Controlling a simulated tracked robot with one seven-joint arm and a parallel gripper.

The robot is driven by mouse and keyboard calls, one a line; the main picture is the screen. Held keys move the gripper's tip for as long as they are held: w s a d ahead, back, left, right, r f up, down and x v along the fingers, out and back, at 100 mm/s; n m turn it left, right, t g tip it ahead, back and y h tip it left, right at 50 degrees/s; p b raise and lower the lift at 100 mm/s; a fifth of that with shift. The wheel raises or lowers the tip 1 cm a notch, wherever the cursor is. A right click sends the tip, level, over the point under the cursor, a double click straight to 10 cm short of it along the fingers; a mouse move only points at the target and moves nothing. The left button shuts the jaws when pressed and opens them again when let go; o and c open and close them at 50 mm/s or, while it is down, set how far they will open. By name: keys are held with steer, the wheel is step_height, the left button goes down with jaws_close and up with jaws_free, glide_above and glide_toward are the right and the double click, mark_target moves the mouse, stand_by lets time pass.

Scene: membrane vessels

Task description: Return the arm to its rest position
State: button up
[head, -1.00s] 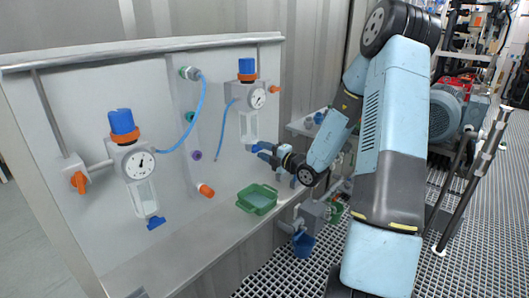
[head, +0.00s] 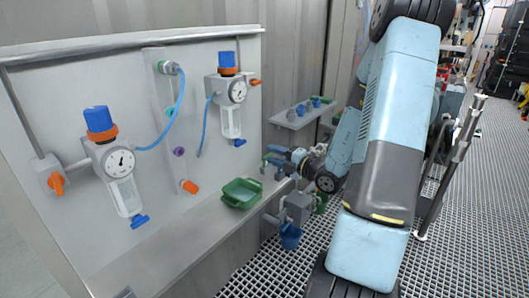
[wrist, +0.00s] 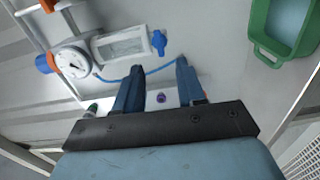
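My gripper (head: 266,160) is in front of the right end of the white panel, below and right of the right filter unit (head: 231,122), apart from it. In the wrist view my gripper (wrist: 160,66) has its two blue fingers spread apart with nothing between them. A filter unit with a gauge (wrist: 72,60) and a blue knob (wrist: 159,42) lies beyond the fingers in the wrist view.
A green tray (head: 241,203) sits on the panel's ledge, left of the gripper. A small shelf (head: 290,121) with blue items is behind it. Grating floor lies right.

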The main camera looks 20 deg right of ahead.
steer(key=shift+s+d, duration=0.35)
steer(key=shift+s, duration=0.25)
steer(key=s+a+r+n+g+y, duration=0.1)
steer(key=s+a+r+n+g, duration=0.3)
steer(key=s+a+n+g, duration=0.7)
steer(key=s+a+r+n+g, duration=0.25)
steer(key=a+r+n, duration=0.35)
steer(key=n, duration=1)
steer(key=s+d+r+n+t+h, duration=0.1)
steer(key=s+d+r+n+h, duration=0.2)
steer(key=n, duration=0.7)
steer(key=s+d+r+n+t+h, duration=0.2)
steer(key=s+r+n+h, duration=0.4)
steer(key=s+n, duration=0.3)
steer(key=shift+s+d+r+n+h, duration=0.15)
steer(key=shift+d+r+n+h, duration=0.15)
steer(key=shift+d+n+h, duration=0.55)
steer(key=shift+a+n+t+y, duration=0.15)
steer(key=shift+n+t+y, duration=0.1)
steer(key=shift+y, duration=0.1)
